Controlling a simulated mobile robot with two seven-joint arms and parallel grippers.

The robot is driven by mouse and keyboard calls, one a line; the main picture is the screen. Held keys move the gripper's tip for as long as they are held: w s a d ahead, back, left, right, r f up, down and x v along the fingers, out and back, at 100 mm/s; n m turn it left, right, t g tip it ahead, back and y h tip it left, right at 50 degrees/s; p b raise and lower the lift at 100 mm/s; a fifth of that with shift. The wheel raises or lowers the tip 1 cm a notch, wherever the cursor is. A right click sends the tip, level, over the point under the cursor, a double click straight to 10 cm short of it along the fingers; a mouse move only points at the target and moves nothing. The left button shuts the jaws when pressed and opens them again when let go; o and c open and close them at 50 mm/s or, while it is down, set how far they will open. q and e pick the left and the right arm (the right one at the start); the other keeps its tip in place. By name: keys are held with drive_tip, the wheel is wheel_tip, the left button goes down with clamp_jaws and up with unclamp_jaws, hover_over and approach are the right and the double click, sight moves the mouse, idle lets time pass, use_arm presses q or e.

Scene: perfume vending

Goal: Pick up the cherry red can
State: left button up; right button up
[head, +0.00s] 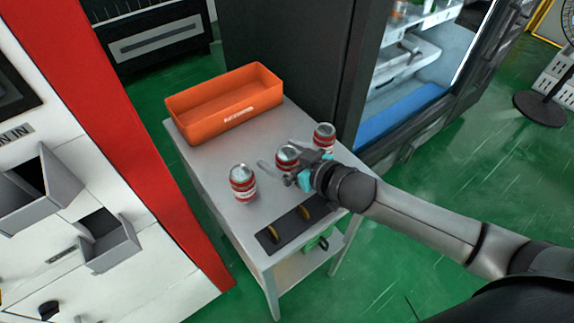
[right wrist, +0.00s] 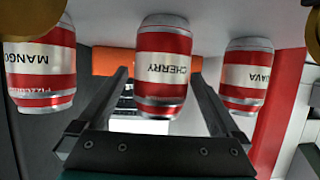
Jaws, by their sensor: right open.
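The cherry red can (head: 287,157) stands upright on the small grey table, the middle one of three red-and-white cans. In the right wrist view, which is upside down, its CHERRY label shows on the can (right wrist: 164,66). My right gripper (head: 283,161) is open at the cherry can. In the wrist view its two fingers (right wrist: 160,80) reach toward the can, one to each side, with gaps visible; I cannot tell if they reach fully around it. My left gripper is not in view.
An orange bin (head: 205,118) sits at the table's (head: 215,205) back. A dark tray (head: 290,230) lies at the front edge. A red-and-white machine (head: 130,110) stands left, an open fridge (head: 405,100) right.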

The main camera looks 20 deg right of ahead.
drive_tip(key=shift+w+a+f, duration=0.25)
drive_tip(key=shift+w, duration=0.25)
drive_tip(key=c, duration=1.5)
clamp_jaws()
drive_tip(key=shift+r, duration=0.1)
